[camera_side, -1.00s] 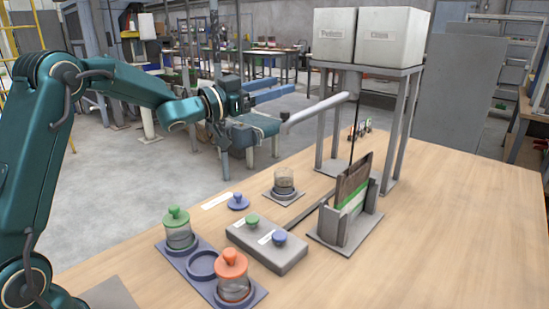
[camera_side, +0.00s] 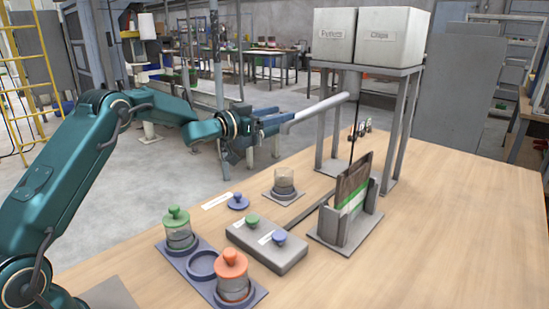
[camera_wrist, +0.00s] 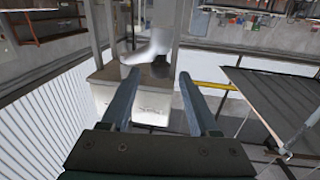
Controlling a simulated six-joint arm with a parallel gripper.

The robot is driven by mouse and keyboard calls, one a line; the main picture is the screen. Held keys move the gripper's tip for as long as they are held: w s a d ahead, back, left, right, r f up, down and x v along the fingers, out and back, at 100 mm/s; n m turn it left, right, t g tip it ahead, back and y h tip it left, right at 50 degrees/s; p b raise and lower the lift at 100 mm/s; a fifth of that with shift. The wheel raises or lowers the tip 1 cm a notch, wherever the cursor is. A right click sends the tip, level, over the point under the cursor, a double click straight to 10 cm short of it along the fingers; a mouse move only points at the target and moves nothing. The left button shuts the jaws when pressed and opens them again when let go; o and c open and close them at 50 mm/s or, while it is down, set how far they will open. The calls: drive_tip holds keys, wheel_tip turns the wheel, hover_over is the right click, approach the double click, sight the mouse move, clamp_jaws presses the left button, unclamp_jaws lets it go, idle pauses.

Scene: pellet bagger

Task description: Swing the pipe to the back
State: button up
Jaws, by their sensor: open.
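The pipe (camera_side: 322,110) is a pale grey tube in the side view. It reaches left from under the hoppers, and its free end bends down a little over the table's far edge. My gripper (camera_side: 283,121) is open and level with the pipe's free end, its fingers overlapping that end in the picture. I cannot tell whether the fingers touch the pipe or stand on either side of it.
The Pellets hopper (camera_side: 333,36) and Chips hopper (camera_side: 390,36) stand on a grey frame (camera_side: 400,120). A bag (camera_side: 352,185) stands in its holder below. A button box (camera_side: 266,246), a jar rack (camera_side: 203,265) and a small cup (camera_side: 284,182) occupy the table's near left. The table's right is clear.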

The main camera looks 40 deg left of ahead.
drive_tip(key=shift+w, duration=0.15)
clamp_jaws()
idle(1.4)
